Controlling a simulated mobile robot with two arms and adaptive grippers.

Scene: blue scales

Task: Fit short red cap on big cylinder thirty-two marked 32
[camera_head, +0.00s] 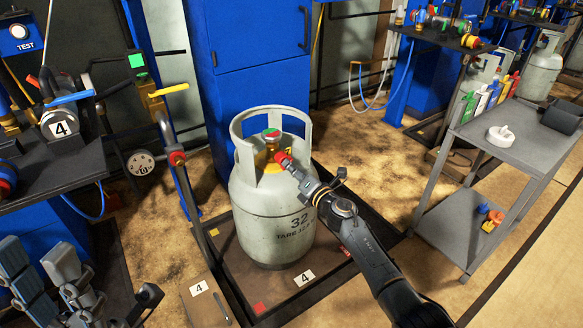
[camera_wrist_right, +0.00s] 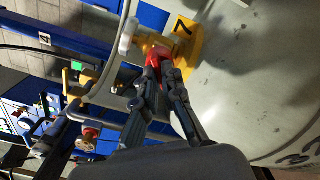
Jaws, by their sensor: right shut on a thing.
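The big grey-white cylinder marked 32 (camera_head: 270,215) stands upright on a dark platform in the middle of the head view, with a collar around its valve (camera_head: 271,145). My right gripper (camera_head: 288,163) reaches through the collar opening from the right. It is shut on the short red cap (camera_head: 282,158), which is at the side of the yellow valve. The right wrist view shows the red cap (camera_wrist_right: 157,60) between the fingertips, against the yellow valve body (camera_wrist_right: 182,42); how far it is seated cannot be told. My left gripper (camera_head: 45,275) is at the lower left, away from the cylinder; its fingers look apart.
A grey trolley (camera_head: 485,125) with bottles and a white ring-shaped item (camera_head: 500,136) stands at the right. A workbench (camera_head: 50,170) with valves is at the left. A blue cabinet (camera_head: 250,90) stands behind the cylinder. Open floor lies between the platform and the trolley.

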